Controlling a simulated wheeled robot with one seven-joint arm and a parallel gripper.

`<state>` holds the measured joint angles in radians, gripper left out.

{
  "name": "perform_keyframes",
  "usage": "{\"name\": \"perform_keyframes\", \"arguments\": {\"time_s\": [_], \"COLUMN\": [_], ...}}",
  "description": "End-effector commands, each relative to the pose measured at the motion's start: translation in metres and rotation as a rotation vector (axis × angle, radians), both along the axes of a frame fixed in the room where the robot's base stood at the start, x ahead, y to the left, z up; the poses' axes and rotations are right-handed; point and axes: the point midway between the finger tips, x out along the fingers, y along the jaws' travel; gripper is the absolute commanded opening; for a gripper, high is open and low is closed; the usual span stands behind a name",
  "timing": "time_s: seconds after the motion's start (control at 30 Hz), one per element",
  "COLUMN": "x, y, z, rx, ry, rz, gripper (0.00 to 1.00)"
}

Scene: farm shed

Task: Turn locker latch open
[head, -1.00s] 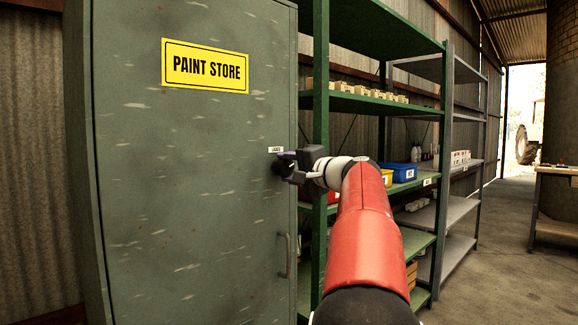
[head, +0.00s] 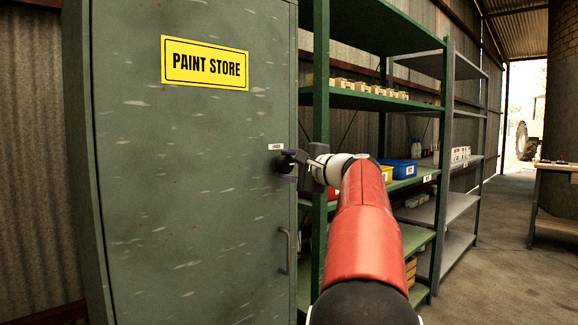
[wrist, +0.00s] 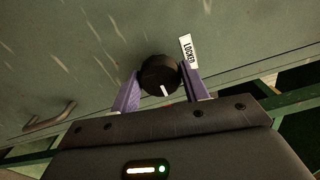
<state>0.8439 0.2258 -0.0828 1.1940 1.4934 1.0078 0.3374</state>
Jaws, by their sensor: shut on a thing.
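The locker (head: 190,200) is a tall green-grey cabinet with a yellow "PAINT STORE" sign (head: 205,63); its door is shut. The latch is a round black knob (wrist: 160,74) with a white mark, seen in the wrist view; in the head view it is mostly hidden by my gripper. A small white label reading "LOCKED" (wrist: 188,50) sits beside it. My gripper (head: 286,163) is at the door's right side, and in the wrist view its purple fingers (wrist: 158,88) are shut on the knob, one on each side. The white mark points roughly toward my gripper's body.
A grey bar handle (head: 285,250) is on the door below the knob; it also shows in the wrist view (wrist: 50,117). Green shelving (head: 375,101) with boxes and a blue bin (head: 403,170) stands close to the right. Open floor lies further right.

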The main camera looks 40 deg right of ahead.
Motion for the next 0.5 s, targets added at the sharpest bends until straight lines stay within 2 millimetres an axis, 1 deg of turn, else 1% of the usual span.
{"name": "perform_keyframes", "arguments": {"time_s": [0.17, 0.2, 0.37, 0.5], "x": [-0.0005, -0.0005, -0.0003, -0.0003], "y": [-0.0013, -0.0013, -0.0010, -0.0006], "z": [0.0003, 0.0003, 0.0002, 0.0000], "rx": [-0.001, -0.001, -0.001, -0.001], "ry": [0.000, 0.000, -0.001, 0.000], "rz": [-0.004, -0.004, -0.003, -0.002], "gripper": [0.22, 0.46, 0.67, 0.67]}}
